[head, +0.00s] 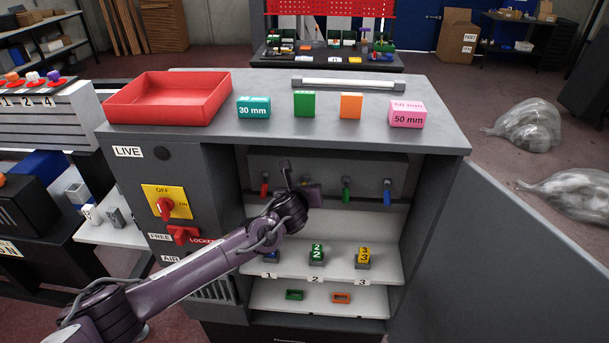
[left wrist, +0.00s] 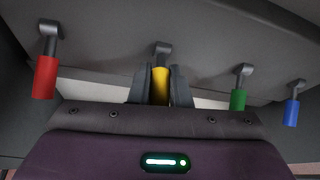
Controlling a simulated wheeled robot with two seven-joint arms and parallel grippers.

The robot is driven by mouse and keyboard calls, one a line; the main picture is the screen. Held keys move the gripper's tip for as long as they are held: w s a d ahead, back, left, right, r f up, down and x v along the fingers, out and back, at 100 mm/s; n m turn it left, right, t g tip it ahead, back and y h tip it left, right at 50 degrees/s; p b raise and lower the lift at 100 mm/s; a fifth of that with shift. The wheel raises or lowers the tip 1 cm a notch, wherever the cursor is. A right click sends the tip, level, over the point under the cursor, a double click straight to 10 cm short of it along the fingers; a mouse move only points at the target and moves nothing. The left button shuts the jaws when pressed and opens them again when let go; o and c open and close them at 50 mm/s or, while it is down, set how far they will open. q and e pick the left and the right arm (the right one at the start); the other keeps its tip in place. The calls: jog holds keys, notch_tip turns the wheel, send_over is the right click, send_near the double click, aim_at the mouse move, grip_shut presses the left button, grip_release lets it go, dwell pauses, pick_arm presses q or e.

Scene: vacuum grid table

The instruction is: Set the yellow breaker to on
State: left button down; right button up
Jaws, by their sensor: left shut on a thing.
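The yellow breaker (left wrist: 160,84) hangs from a grey lever mount in the left wrist view, with its handle between my two gripper fingers. My left gripper (left wrist: 160,92) is shut on that handle. In the head view my left gripper (head: 313,191) reaches into the cabinet's upper bay and largely hides the yellow breaker. The red breaker (left wrist: 44,77) is left of it. The green breaker (left wrist: 239,100) and blue breaker (left wrist: 291,113) are to its right. All the handles point downward in the left wrist view. My right gripper is in neither view.
The open cabinet door (head: 500,250) stands at the right. Shelves below the breakers hold numbered blocks (head: 316,254). On the cabinet's left face are a red rotary switch (head: 166,207) and a red lock handle (head: 183,235). A red tray (head: 165,99) and coloured blocks sit on top.

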pick_arm(q)
jog(key=shift+r+g+p, duration=0.5)
jog(key=shift+g+p, duration=0.1)
jog(key=shift+p, duration=0.15)
jog(key=shift+f+g+p, duration=0.1)
jog(key=shift+g+p, duration=0.4)
jog(key=shift+p, duration=0.15)
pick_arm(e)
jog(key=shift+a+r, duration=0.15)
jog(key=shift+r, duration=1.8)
pick_arm(q)
jog(key=c, duration=1.3)
grip_release()
jog(key=shift+c, duration=0.2)
